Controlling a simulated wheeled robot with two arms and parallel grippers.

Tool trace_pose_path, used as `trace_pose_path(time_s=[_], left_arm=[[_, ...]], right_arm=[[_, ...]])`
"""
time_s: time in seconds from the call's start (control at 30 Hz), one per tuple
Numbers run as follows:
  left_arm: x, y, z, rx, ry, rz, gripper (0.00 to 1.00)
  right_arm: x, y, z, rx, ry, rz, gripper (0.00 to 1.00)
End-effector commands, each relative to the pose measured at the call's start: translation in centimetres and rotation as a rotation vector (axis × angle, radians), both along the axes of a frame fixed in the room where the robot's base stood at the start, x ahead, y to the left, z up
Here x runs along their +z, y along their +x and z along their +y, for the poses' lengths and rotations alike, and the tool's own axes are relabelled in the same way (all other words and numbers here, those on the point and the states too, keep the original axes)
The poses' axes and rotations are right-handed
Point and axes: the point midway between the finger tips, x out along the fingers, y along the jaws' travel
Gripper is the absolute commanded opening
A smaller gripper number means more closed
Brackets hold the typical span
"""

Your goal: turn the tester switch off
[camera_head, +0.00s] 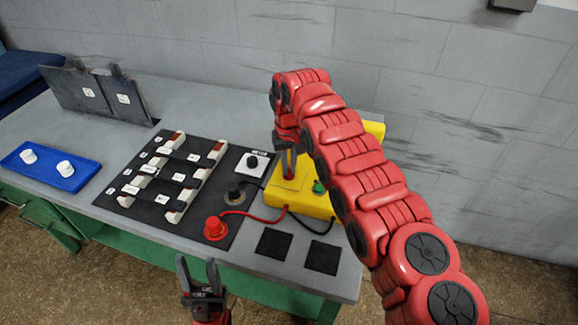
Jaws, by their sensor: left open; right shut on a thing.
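The yellow tester box (312,205) stands on the grey table, partly hidden behind my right arm. A green round part (318,187) shows on its top. My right gripper (289,171) reaches down from above, fingers at the top of the box left of the green part. It is shut on what appears to be the tester switch, which the fingers hide; its position cannot be told. My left gripper (200,271) is open and empty, in front of the table's front edge, away from the tester.
A black board (135,170) with several white-and-red blocks lies left of the tester. A red plug (215,228) and a black plug (235,192) have cables running to the tester. A small white box with a black knob (252,161) stands behind. Two black squares (273,243) lie in front; a blue tray (55,180) is left.

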Motion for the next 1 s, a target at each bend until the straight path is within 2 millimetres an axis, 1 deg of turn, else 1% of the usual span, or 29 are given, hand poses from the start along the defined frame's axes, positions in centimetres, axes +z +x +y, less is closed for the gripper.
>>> trace_pose_path(time_s=[0.03,0.17,0.2,0.47,0.57,0.67,0.73,0.87,0.9,1.0], left_arm=[[0.0,0.0,0.0,0.0,0.0,0.0,0.5],[0.0,0.0,0.0,0.0,0.0,0.0,0.5],[0.0,0.0,0.0,0.0,0.0,0.0,0.5],[0.0,0.0,0.0,0.0,0.0,0.0,0.5],[-0.2,0.0,0.0,0.0,0.0,0.0,0.5],[-0.6,0.0,0.0,0.0,0.0,0.0,0.5],[-0.9,0.0,0.0,0.0,0.0,0.0,0.5],[-0.7,0.0,0.0,0.0,0.0,0.0,0.5],[1.1,0.0,0.0,0.0,0.0,0.001,0.5],[3.0,0.0,0.0,0.0,0.0,-0.001,0.5]], right_arm=[[0.2,0.2,0.0,0.0,0.001,-0.006,0.17],[0.1,0.1,0.0,0.0,0.001,-0.004,0.41],[0.1,0.1,0.0,0.0,0.001,-0.004,0.44],[0.1,0.0,0.0,0.0,0.0,-0.002,0.44],[0.5,0.1,0.0,0.0,-0.001,-0.002,0.44],[1.8,0.0,0.0,0.0,-0.001,-0.001,0.44],[3.4,0.1,0.1,0.001,0.001,-0.005,0.44],[6.3,0.0,0.3,0.002,0.002,-0.004,0.44],[8.1,-0.1,0.3,0.003,0.0,-0.001,0.44],[10.4,0.0,0.0,0.0,0.0,0.0,0.44]])
